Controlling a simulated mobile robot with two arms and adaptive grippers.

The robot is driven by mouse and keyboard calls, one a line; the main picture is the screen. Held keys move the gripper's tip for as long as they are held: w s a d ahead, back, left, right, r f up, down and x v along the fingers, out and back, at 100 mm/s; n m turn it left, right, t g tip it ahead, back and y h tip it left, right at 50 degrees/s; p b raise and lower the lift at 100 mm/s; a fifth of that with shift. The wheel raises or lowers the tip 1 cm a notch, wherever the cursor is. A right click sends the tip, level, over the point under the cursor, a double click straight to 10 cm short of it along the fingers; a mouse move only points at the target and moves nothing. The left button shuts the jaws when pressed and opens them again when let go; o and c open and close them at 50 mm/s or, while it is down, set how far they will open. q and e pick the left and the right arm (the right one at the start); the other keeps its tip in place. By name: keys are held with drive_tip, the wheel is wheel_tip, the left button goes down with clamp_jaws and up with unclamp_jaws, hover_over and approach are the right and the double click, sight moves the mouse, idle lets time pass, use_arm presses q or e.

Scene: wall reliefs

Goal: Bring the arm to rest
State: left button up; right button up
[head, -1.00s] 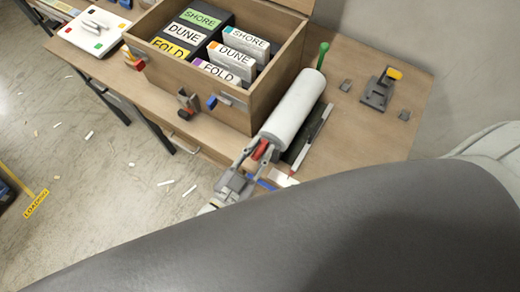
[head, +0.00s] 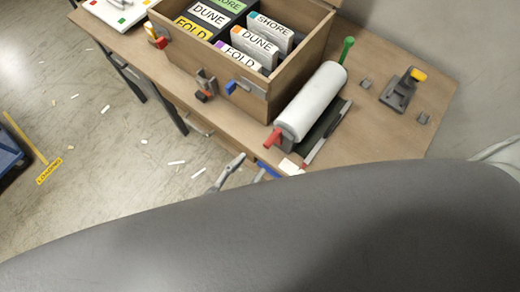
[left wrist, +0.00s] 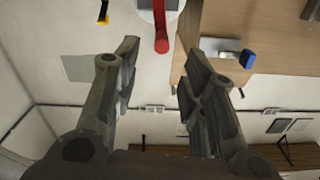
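My left gripper (head: 246,168) shows at the table's front edge in the head view, mostly hidden behind my large grey arm link. In the left wrist view (left wrist: 160,58) its two fingers are spread, with nothing between them. Ahead of it is the red end (left wrist: 161,40) of a white roller. The roller (head: 312,103) lies on the table with its red end (head: 273,138) towards the gripper and a green handle (head: 347,50) at the far end. The gripper is apart from it. My right gripper is not in view.
A wooden crate (head: 190,57) with labelled boxes stands left of the roller. A dark tray (head: 322,135) lies beside the roller. A grey fixture with a yellow top (head: 402,90) is at the right.

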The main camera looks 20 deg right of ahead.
use_arm(q)
drive_tip(key=shift+v, duration=1)
drive_tip(key=shift+f, duration=0.1)
drive_tip(key=w+a+f+n+g+y, duration=0.1)
drive_tip(key=a+f+n+y, duration=0.15)
drive_tip(key=a+f, duration=0.55)
drive_tip(key=w+a+f+n+g+y, duration=0.1)
drive_tip(key=a+f+y, duration=0.25)
drive_tip(key=f, duration=0.85)
drive_tip(key=a+f+n+g+y, duration=0.15)
drive_tip(key=a+f+y, duration=0.3)
drive_tip(key=f, duration=0.55)
drive_tip(key=s+a+f+n+g+y, duration=0.2)
drive_tip(key=s+a+f+g, duration=0.1)
drive_tip(key=s+f, duration=0.4)
drive_tip(key=s+a+f+n+g+y, duration=0.1)
drive_tip(key=s+a+f, duration=0.4)
drive_tip(key=s, duration=0.8)
wheel_tip(320, 180, down, 3)
drive_tip(key=shift+a+f+n+g+y, duration=0.1)
drive_tip(key=shift+a+n+g+y, duration=0.2)
drive_tip(key=shift+n+g, duration=0.8)
drive_tip(key=shift+d, duration=0.1)
